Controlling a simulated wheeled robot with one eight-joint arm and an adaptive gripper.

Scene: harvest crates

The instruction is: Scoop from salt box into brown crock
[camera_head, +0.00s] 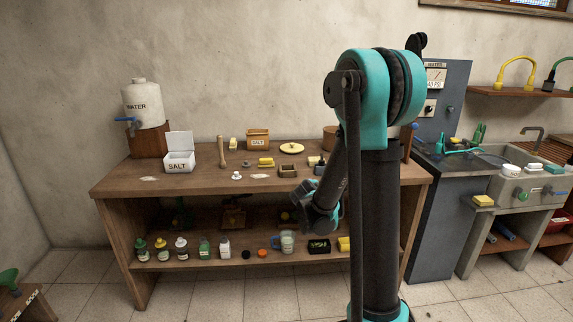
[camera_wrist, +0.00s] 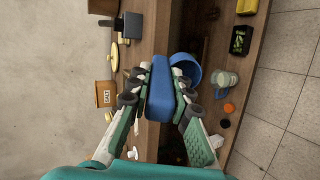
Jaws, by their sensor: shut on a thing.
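A white box labelled SALT (camera_head: 179,162) stands with its lid up at the left of the wooden bench. A tan container with a SALT label (camera_head: 257,139) stands at the back of the bench and shows in the wrist view (camera_wrist: 105,94). A brown round vessel (camera_head: 329,138), possibly the crock, is partly hidden behind my arm. My gripper (camera_wrist: 161,80) is shut on the blue handle of what looks like a scoop (camera_wrist: 160,99), with a round blue part (camera_wrist: 187,66) beyond the fingers. Whether the scoop holds anything cannot be told. In the head view the gripper is largely hidden by my arm.
The wooden bench (camera_head: 130,182) carries a wooden pestle (camera_head: 221,152), a yellow-cream lid (camera_head: 292,149) and small blocks. Several bottles and a glass jug (camera_head: 287,241) stand on the lower shelf. A water tank (camera_head: 143,103) is at left, a sink (camera_head: 530,186) at right.

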